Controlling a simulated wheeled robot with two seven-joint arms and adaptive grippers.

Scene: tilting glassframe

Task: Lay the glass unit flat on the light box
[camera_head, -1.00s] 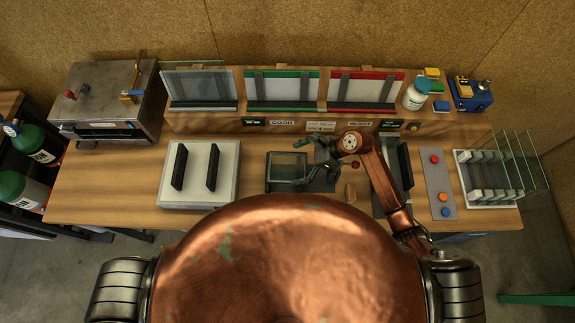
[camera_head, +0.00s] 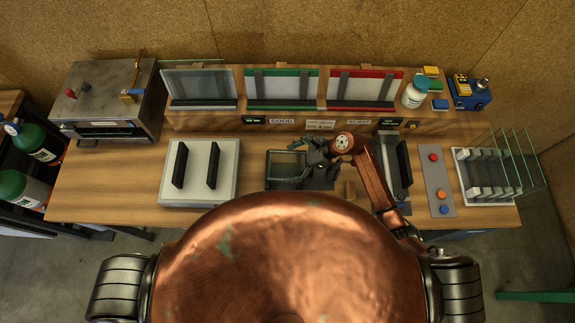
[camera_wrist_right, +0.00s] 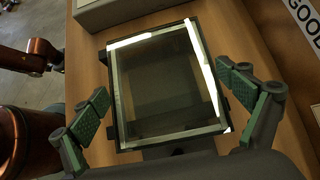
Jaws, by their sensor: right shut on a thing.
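The glass unit (camera_head: 288,164) is a dark-edged pane in the middle of the bench, just right of a pale box. In the right wrist view the glass unit (camera_wrist_right: 165,85) fills the middle, with bright strips along its edges. My right gripper (camera_head: 318,160) is at the glass unit's right side in the head view. Its green-padded fingers (camera_wrist_right: 170,105) stand on either side of the unit and are shut on it. The pale box with two upright black bars, which looks like the light box (camera_head: 228,182), has nothing lying on it. My left gripper is not in view.
A rack with glass panes (camera_head: 485,190) stands at the right end, beside a button panel (camera_head: 437,180). A shelf with green and red framed boards (camera_head: 285,72) runs along the back. A metal oven (camera_head: 105,95) is at the back left. The bench's left front is clear.

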